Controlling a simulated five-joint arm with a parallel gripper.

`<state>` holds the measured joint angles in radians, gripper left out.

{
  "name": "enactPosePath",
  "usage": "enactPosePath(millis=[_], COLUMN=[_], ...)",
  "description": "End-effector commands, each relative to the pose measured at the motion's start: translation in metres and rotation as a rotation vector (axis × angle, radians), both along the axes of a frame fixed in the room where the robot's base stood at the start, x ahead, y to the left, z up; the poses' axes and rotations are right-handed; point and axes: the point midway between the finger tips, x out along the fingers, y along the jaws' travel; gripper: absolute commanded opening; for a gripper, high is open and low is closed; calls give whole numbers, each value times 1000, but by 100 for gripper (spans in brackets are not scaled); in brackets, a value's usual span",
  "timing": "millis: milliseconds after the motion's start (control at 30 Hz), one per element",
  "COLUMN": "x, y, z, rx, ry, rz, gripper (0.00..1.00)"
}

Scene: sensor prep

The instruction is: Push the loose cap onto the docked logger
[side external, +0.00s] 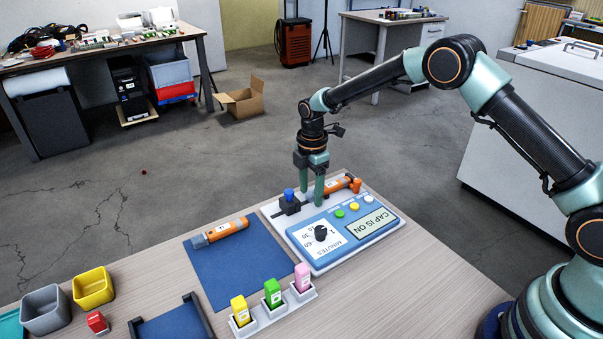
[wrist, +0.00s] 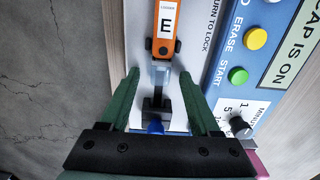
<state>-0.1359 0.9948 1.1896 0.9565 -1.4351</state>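Behind the cap is a dark block (wrist: 156,104) with a blue knob, also in the side view (side external: 289,207). My gripper (side external: 312,202) is open above the dock, its green fingers on either side of the cap in the wrist view (wrist: 160,76), holding nothing visible. The dock's display (side external: 371,223) reads CAP IS ON.
An orange knob (side external: 356,186) stands at the dock's far end. Another orange logger with a grey end (side external: 227,229) lies on a blue mat (side external: 240,270). A rack (side external: 273,312) of yellow, green and pink pieces stands in front. Yellow (side external: 93,290) and grey (side external: 45,311) bins sit left.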

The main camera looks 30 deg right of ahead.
Motion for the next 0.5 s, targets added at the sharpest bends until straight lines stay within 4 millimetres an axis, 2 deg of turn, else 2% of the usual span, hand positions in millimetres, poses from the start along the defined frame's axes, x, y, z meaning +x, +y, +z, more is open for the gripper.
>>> enactPosePath(millis=[67, 500], x=[0, 0], y=[0, 0], z=[0, 1], rx=[0, 0], ry=[0, 0], rz=[0, 0], gripper=[78, 78])
